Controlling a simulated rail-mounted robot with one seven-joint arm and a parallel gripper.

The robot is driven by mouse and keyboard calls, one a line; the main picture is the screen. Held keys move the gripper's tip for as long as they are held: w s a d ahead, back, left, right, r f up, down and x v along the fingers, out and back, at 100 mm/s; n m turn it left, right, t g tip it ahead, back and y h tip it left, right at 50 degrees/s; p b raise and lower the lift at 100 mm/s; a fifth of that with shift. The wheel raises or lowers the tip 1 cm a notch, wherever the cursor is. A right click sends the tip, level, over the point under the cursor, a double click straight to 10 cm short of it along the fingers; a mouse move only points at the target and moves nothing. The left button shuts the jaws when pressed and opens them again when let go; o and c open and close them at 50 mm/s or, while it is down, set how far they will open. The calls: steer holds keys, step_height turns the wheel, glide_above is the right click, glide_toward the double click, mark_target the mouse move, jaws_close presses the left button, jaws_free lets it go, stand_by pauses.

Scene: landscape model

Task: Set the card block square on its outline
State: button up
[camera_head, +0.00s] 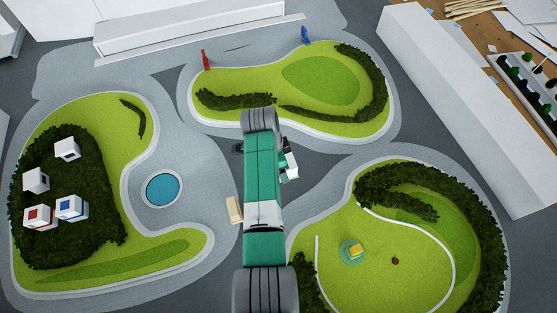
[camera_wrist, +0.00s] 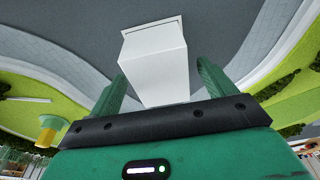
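The white card block (camera_wrist: 155,62) stands between the two green fingers of my gripper (camera_wrist: 162,72) in the wrist view. The left fingertip is close against the block or touching it; a narrow gap shows at the right finger, so the gripper looks open around it. A thin pale outline (camera_wrist: 150,26) shows on the grey ground just past the block's far edge, seemingly a little askew to it. The block hides the rest of the outline.
A beige block (camera_head: 234,210) lies left of my arm near a round blue pool (camera_head: 165,189). White cubes (camera_head: 67,149) sit on the left hedge. Red (camera_head: 205,60) and blue (camera_head: 305,36) figures stand at the back.

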steer(key=p+v, duration=0.7)
steer(key=shift+r, duration=0.1)
stand_by(0.6)
stand_by(0.4)
